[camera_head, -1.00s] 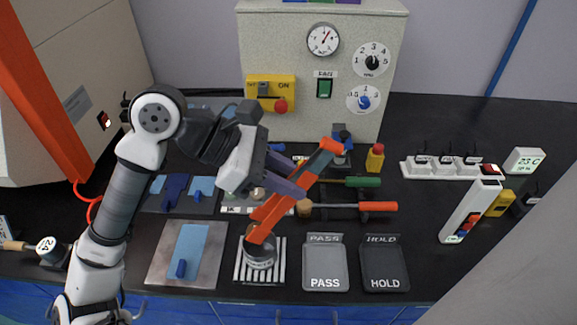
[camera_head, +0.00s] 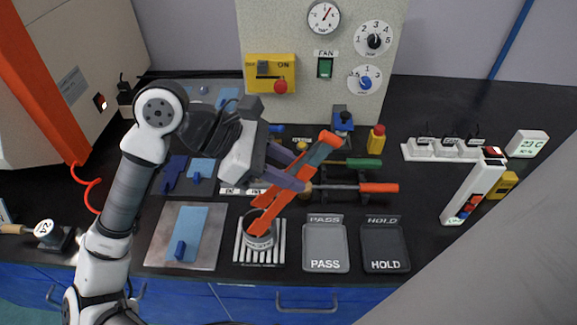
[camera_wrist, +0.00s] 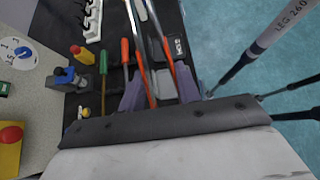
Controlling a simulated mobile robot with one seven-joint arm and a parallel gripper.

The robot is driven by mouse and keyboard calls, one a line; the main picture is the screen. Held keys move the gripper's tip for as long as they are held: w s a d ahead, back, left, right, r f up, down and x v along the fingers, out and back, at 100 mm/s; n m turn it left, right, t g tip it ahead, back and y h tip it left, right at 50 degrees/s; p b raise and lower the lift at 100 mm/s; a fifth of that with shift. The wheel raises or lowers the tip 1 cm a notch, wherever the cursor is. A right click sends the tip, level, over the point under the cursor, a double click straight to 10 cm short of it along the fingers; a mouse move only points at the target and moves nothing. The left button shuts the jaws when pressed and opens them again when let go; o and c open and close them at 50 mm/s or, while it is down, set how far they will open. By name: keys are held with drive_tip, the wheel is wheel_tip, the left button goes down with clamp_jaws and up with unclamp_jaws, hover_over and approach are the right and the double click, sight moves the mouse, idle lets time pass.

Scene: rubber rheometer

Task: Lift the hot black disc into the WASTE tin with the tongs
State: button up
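My gripper (camera_head: 290,180) is shut on the tongs (camera_head: 318,153), which have orange ends and a grey-teal middle. In the wrist view the two tong legs (camera_wrist: 165,52) run between my purple fingers (camera_wrist: 158,90). I cannot make out the black disc; the inside of the tin is largely hidden by the tongs.
Right of the stand lie the PASS tray (camera_head: 325,252) and the HOLD tray (camera_head: 385,248). To its left is a metal plate (camera_head: 160,245) with a blue sheet. Orange-handled (camera_head: 378,188) and green-handled (camera_head: 363,163) tools lie behind. The instrument panel (camera_head: 290,40) stands at the back.

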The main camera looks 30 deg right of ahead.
idle(0.3)
wheel_tip(320, 180, up, 10)
drive_tip(key=p, duration=0.3)
drive_tip(key=shift+r+p, duration=0.1)
drive_tip(key=shift+p, duration=0.3)
